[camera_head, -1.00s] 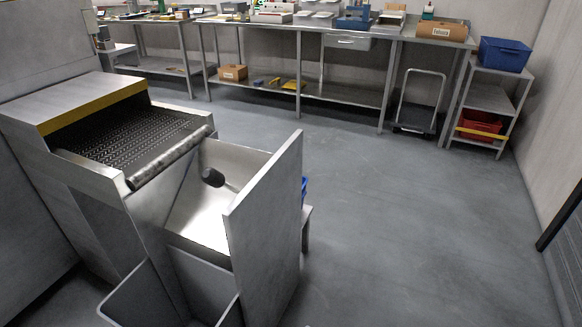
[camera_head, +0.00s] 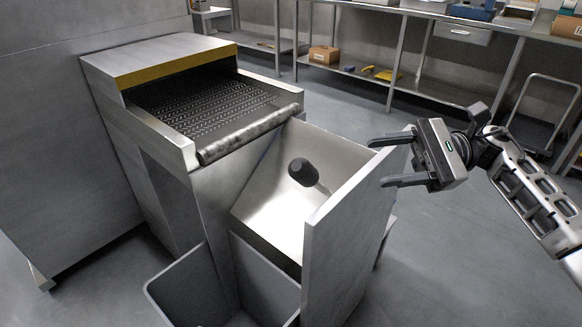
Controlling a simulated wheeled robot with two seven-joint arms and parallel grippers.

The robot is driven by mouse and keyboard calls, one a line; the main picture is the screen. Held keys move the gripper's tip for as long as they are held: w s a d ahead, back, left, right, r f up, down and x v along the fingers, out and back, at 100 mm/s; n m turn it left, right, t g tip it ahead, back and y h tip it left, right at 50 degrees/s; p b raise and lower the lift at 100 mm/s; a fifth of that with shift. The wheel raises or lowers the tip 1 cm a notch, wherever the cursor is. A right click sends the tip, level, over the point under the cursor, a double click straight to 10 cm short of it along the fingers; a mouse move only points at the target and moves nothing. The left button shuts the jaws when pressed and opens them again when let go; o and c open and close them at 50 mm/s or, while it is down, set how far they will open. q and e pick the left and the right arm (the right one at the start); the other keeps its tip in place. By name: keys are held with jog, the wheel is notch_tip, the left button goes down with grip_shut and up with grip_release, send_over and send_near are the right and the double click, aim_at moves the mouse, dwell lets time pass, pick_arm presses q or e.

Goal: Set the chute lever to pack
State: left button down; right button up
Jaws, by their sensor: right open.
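The chute (camera_head: 275,195) is a bright metal trough below the end of the conveyor. Its lever has a dark rounded knob (camera_head: 303,172) on a thin rod that leans over the trough. My right gripper (camera_head: 384,161) comes in from the right, with its two fingers apart and empty. It is to the right of the knob, near the top edge of the chute's side panel (camera_head: 350,245), and apart from the knob. Whether it touches the panel I cannot tell. No label for the lever's positions is readable. My left gripper is not in view.
The perforated conveyor belt (camera_head: 200,100) ends in a roller (camera_head: 250,133) above the chute. A grey bin (camera_head: 190,290) stands below at the front. A steel workbench (camera_head: 430,90) with a cardboard box (camera_head: 324,55) on its lower shelf runs along the back. Floor at right is open.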

aim_at(292, 172)
jog(key=a+p, duration=0.1)
jog(key=a, duration=0.3)
jog(key=s+a+p, duration=0.1)
jog(key=a, duration=0.4)
jog(key=s+a+p, duration=0.1)
jog(key=a, duration=0.4)
jog(key=shift+r+p, duration=0.15)
jog(key=shift+p, duration=0.15)
jog(key=shift+s+a, duration=0.1)
jog(key=shift+a, duration=0.7)
jog(key=shift+c, duration=0.3)
grip_shut()
